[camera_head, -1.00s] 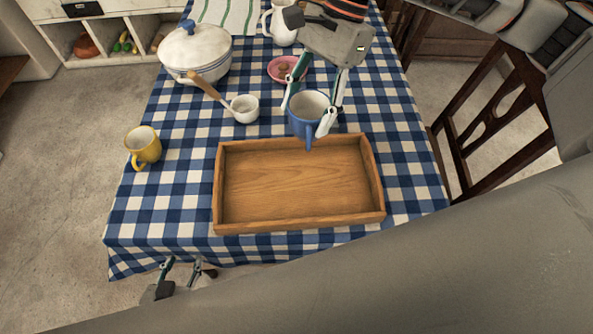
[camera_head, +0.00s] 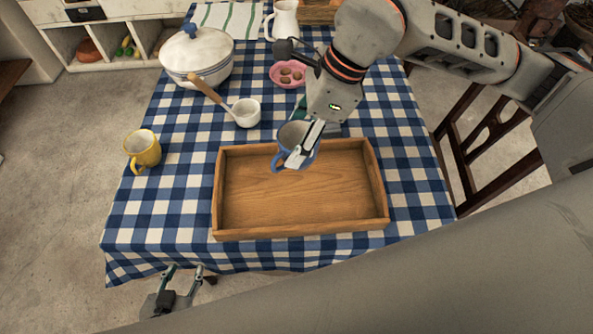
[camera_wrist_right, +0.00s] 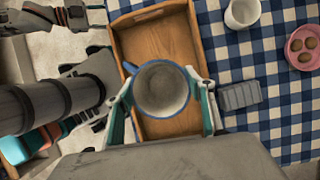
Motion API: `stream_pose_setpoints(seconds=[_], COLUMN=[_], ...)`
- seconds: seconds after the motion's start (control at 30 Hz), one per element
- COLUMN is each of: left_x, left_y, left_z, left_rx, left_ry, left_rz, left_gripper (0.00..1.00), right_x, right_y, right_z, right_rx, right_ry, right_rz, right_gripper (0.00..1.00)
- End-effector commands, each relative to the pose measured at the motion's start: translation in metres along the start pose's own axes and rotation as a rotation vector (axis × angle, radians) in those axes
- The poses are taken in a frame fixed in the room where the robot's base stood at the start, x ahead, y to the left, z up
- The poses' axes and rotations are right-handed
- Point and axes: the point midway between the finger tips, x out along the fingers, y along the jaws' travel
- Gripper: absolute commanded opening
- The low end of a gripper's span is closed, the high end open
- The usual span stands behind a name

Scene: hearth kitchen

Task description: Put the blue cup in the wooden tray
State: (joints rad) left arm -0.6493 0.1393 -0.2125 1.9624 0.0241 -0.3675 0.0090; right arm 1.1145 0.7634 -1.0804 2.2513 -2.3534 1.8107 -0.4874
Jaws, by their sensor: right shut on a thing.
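The blue cup (camera_head: 291,137) is held by my right gripper (camera_head: 302,148) over the back part of the wooden tray (camera_head: 245,215). In the right wrist view the cup (camera_wrist_right: 161,89) sits between the two fingers of the right gripper (camera_wrist_right: 163,100), mouth facing the camera, with the wooden tray (camera_wrist_right: 150,40) beneath. The tray is empty in its visible part. My left gripper (camera_head: 184,272) is low in front of the table's front edge, fingers apart and empty.
A yellow mug (camera_head: 143,150) stands left of the tray. A wooden chair (camera_head: 480,140) is at the right.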

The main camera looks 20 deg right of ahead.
Motion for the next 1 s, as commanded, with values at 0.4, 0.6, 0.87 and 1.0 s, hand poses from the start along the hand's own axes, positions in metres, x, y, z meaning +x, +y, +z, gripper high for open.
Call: stream_pose_setpoints(seconds=[0.4, 0.6, 0.87, 1.0], left_x=[0.001, 0.001, 0.002, 0.002], left_y=[0.0, 0.0, 0.001, 0.001], left_z=[0.001, 0.002, 0.004, 0.004], left_rx=[0.0, 0.0, 0.0, 0.0], left_ry=[0.0, -0.001, -0.003, -0.003], left_rz=[0.0, 0.0, 0.001, 0.001], left_gripper=[0.4, 0.4, 0.4, 0.4], right_x=[0.068, 0.081, 0.11, 0.11], right_y=[0.0, 0.001, 0.0, 0.0], right_z=[-0.029, -0.034, -0.046, -0.046], right_rx=[0.0, 0.001, 0.0, -0.001], right_ry=[0.0, 0.001, 0.001, 0.001], right_rz=[0.0, 0.003, 0.001, -0.001], right_gripper=[0.27, 0.27, 0.27, 0.27])
